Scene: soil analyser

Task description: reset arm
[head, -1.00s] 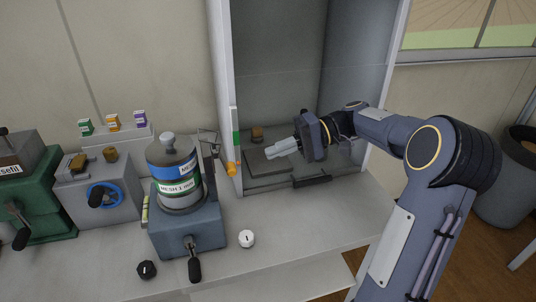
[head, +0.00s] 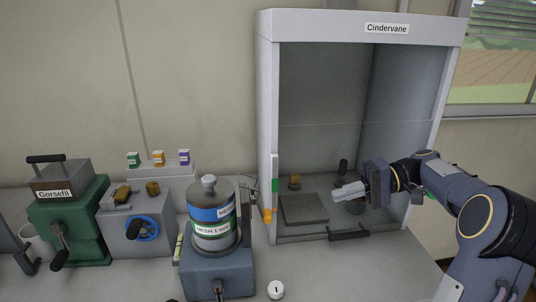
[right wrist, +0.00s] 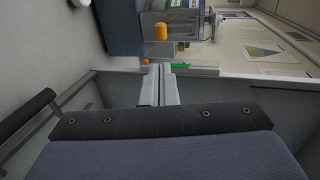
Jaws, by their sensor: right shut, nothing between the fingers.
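My right gripper (head: 349,190) is at the open front of the white cabinet labelled Cindervane (head: 267,120), above its floor. Its fingers are together and empty, pointing left in the head view. The shut fingers also show in the right wrist view (right wrist: 160,86). A dark flat plate (head: 303,209) lies on the cabinet floor, left of the fingertips. A small brown block (head: 294,181) stands behind the plate. A dark upright object (head: 343,165) stands behind the gripper, and another item below the gripper is partly hidden. My left gripper is out of view.
A sieve stack (head: 212,228) on a blue-grey base stands left of the cabinet. An orange knob (head: 267,215) sits on the cabinet's left post, and a dark handle (head: 349,234) at its front edge. A grey machine with a blue wheel (head: 143,228) and green Gorsefil press (head: 88,230) stand further left.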

